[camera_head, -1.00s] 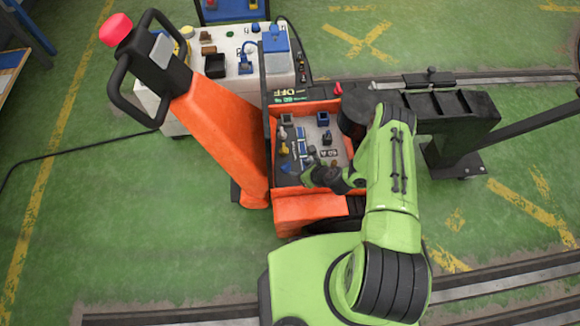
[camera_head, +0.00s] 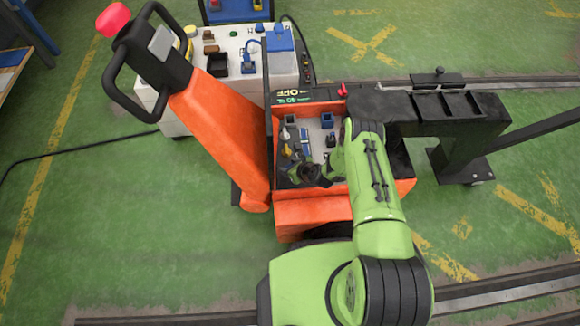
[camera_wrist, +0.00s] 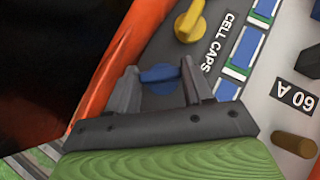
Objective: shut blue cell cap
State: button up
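The blue cell cap (camera_wrist: 160,74) is in the middle of the wrist view, lying crosswise between my fingertips. Its lower part is partly hidden by the gripper. My gripper (camera_wrist: 158,68) has its two dark fingers apart, one on each side of the cap. The cap spans nearly the whole gap, and I cannot tell if the fingers touch it. A yellow cap (camera_wrist: 190,22) stands just beyond, beside the printed words CELL CAPS. In the head view my gripper is over the near left part of the panel, and my wrist hides the blue cap.
Blue-and-white parts (camera_wrist: 243,48) lie right of the caps in the wrist view, with a 60 A label (camera_wrist: 295,96) and a brown peg (camera_wrist: 295,144). The orange truck's wall (camera_wrist: 115,60) rises close on the left. A black beam (camera_head: 445,108) stands right of the panel.

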jog(key=shift+c, duration=0.4)
jog(key=shift+n, duration=0.3)
jog(key=n, duration=0.1)
jog(key=n+g+y, duration=0.2)
jog(key=n, duration=0.1)
jog(key=shift+w+d, duration=0.25)
jog(key=n+g+y, duration=0.1)
jog(key=n+g, duration=0.1)
jog(key=shift+w+n, duration=0.15)
jog(key=shift+n, duration=0.15)
jog(key=shift+w+n+g+y, duration=0.1)
jog(key=shift+n+g+y, duration=0.3)
jog(key=shift+n+g, duration=1.25)
jog(key=shift+n, duration=0.25)
jog(key=o, duration=0.8)
jog(key=shift+c, duration=0.2)
